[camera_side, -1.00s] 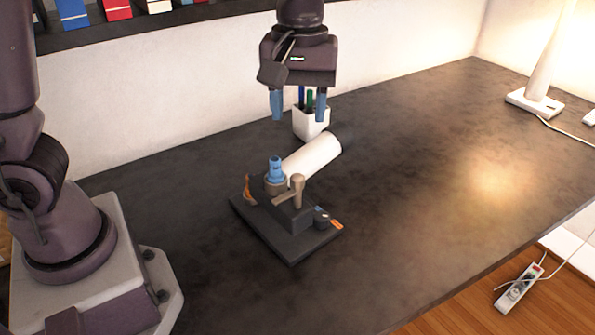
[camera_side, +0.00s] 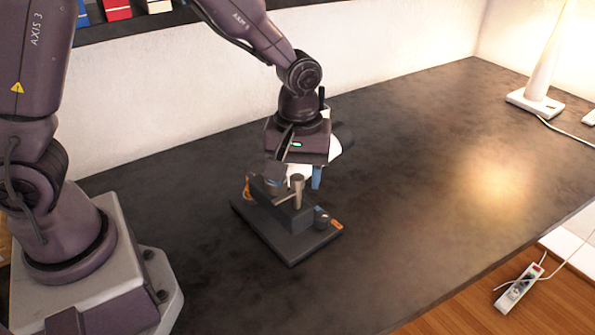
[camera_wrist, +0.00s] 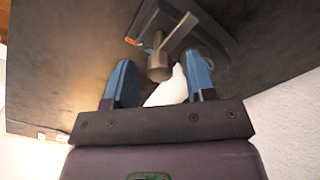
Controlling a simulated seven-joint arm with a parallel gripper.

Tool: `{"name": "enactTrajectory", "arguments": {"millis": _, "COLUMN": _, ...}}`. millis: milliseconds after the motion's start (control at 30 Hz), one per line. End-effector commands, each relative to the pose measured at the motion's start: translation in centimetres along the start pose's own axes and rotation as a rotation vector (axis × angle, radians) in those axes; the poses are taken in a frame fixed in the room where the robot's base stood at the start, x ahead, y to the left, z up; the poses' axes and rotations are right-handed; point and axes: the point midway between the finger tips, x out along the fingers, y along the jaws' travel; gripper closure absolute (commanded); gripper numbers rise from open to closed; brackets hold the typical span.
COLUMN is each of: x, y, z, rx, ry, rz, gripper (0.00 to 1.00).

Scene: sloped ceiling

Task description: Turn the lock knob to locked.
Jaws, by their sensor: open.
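The lock device is a dark block on a flat base plate (camera_side: 292,245) on the table. Its lock knob is a grey-tan post with a bar (camera_side: 297,188); in the wrist view the post (camera_wrist: 158,66) shows end-on, with the bar running up and right. An orange marker (camera_side: 337,224) and a small blue one (camera_side: 318,210) sit near the plate's right corner. My gripper (camera_wrist: 158,62) is open, with its blue fingers apart on either side of the post in the wrist view. Whether they touch it cannot be told. The gripper hides the device's blue top part.
A white cylinder (camera_wrist: 172,88) lies close behind the device, partly hidden by my gripper in the side view. A white lamp (camera_side: 536,100) stands at the far right. A dark shelf (camera_side: 150,25) with books runs along the back.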

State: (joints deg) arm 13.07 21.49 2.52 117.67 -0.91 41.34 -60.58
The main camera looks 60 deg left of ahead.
Motion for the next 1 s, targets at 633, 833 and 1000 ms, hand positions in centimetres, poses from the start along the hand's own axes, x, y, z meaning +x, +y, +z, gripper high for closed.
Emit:
{"name": "enactTrajectory", "arguments": {"millis": 633, "x": -0.08, "y": 0.0, "z": -0.02, "rx": 0.042, "ry": 0.0, "rz": 0.0, "gripper": 0.99}}
{"name": "enactTrajectory", "arguments": {"millis": 833, "x": -0.11, "y": 0.0, "z": -0.05, "rx": 0.151, "ry": 0.001, "rz": 0.0, "gripper": 0.99}}
{"name": "enactTrajectory", "arguments": {"millis": 1000, "x": -0.12, "y": 0.02, "z": -0.02, "rx": 0.297, "ry": 0.002, "rz": 0.001, "gripper": 0.99}}
